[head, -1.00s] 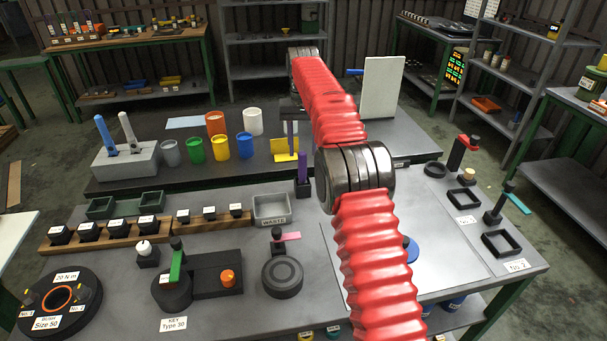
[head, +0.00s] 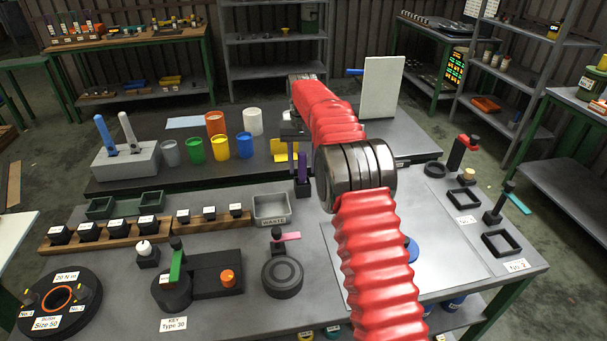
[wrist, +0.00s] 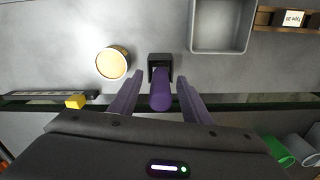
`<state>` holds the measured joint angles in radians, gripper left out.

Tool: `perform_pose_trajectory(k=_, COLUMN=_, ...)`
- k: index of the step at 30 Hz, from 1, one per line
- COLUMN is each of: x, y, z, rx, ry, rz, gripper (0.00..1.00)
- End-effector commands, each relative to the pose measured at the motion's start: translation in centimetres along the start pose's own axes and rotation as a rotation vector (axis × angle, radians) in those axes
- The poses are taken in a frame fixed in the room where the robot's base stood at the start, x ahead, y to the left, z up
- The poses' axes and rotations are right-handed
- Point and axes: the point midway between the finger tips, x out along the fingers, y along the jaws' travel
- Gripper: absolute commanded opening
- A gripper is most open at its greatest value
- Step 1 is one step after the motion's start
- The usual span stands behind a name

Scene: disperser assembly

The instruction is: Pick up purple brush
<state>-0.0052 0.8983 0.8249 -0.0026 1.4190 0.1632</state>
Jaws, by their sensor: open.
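The purple brush (head: 303,172) stands upright in a small black holder (head: 304,189) on the bench, right of the grey waste bin. In the wrist view the brush (wrist: 160,91) rises from its black holder (wrist: 160,60) toward the camera. My gripper (head: 298,152) is above the holder, at the upper part of the brush. In the wrist view my gripper (wrist: 160,77) is open, with one purple finger on each side of the brush. Gaps show between brush and fingers. My red-sleeved arm hides part of the bench to the right.
The grey waste bin (head: 271,207) is close on the left. A yellow piece (head: 280,150) and a blue cup (head: 245,146) stand behind. A round yellow-rimmed object (wrist: 112,63) is beside the holder in the wrist view. A raised bench edge runs behind the brush.

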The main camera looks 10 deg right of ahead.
Motion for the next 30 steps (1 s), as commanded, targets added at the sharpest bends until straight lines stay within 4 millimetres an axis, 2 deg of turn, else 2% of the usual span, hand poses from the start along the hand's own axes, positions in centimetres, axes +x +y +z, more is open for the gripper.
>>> perform_pose_trajectory(k=4, x=2.2, y=-0.1, z=0.1, rx=0.0, ry=-0.002, rz=0.0, gripper=0.43)
perform_pose_trajectory(k=9, x=3.3, y=-0.1, z=0.1, rx=0.0, ry=0.0, rz=0.0, gripper=0.43)
perform_pose_trajectory(k=25, x=3.3, y=-0.1, z=0.1, rx=0.0, ry=0.0, rz=0.0, gripper=0.43)
perform_pose_trajectory(k=30, x=3.3, y=0.0, z=0.1, rx=0.0, ry=0.0, rz=0.0, gripper=0.31)
